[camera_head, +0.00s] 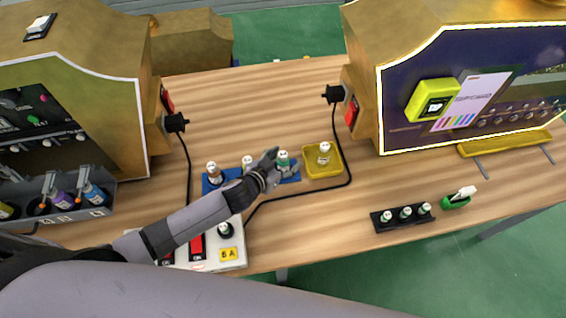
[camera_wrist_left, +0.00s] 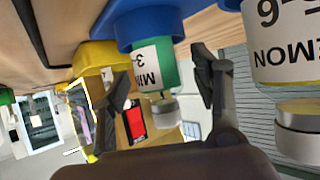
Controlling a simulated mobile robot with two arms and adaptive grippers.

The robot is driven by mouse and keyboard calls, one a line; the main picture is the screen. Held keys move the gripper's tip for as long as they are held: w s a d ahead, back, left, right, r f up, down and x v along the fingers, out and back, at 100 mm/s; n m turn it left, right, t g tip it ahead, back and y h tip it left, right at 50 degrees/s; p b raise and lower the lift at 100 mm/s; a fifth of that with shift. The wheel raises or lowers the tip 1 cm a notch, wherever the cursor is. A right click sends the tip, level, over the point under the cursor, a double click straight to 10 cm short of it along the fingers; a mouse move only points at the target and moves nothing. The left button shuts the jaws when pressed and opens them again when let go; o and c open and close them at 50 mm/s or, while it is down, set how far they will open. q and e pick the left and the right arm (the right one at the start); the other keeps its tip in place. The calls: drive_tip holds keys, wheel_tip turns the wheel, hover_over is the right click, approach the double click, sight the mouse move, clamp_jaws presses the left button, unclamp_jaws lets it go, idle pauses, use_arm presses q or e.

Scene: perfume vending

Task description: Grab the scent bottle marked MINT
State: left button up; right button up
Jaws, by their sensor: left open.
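The MINT bottle (camera_head: 283,158) stands in the blue rack (camera_head: 207,187) at the middle of the table. In the left wrist view the bottle (camera_wrist_left: 152,72) has a green body, a white label partly reading "MIN" and a pale cap. It appears upside down there. My left gripper (camera_head: 272,163) is at the bottle. In the left wrist view its fingers (camera_wrist_left: 160,62) are open, one on each side of the bottle. I cannot tell whether either finger touches it. My right gripper is not in view.
A LEMON bottle (camera_wrist_left: 290,50) stands close beside one finger. A brown bottle (camera_head: 212,172) is further left. A yellow tray (camera_head: 322,171) with a bottle is right of the rack. A black rack (camera_head: 387,227) and dark cables lie nearby. Golden machines flank the table.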

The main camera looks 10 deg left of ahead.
use_arm(q)
drive_tip(key=shift+c, duration=0.5)
drive_tip(key=c, duration=1.2)
